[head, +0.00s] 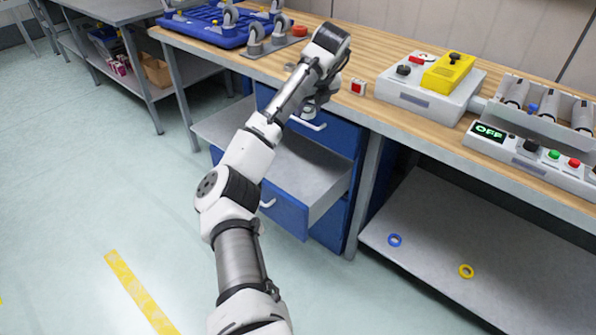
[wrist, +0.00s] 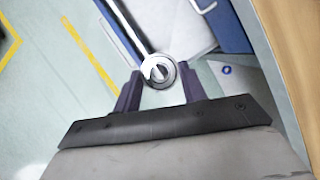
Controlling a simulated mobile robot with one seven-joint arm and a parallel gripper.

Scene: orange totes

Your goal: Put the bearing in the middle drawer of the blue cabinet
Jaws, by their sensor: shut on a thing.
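My gripper (wrist: 160,74) is shut on the bearing (wrist: 158,71), a shiny metal ring held between its two dark fingertips. In the head view the bearing (head: 308,111) shows small under the wrist, in front of the closed top drawer (head: 335,134). The blue cabinet (head: 362,122) stands under the wooden bench. Its middle drawer (head: 318,170) is pulled out, grey inside, and my arm hides part of it. In the wrist view the drawer's grey floor (wrist: 165,22) lies beyond the bearing. The bearing appears above the drawer; its exact height is unclear.
A blue ring (head: 395,240) and yellow ring (head: 466,271) lie on the lower shelf.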

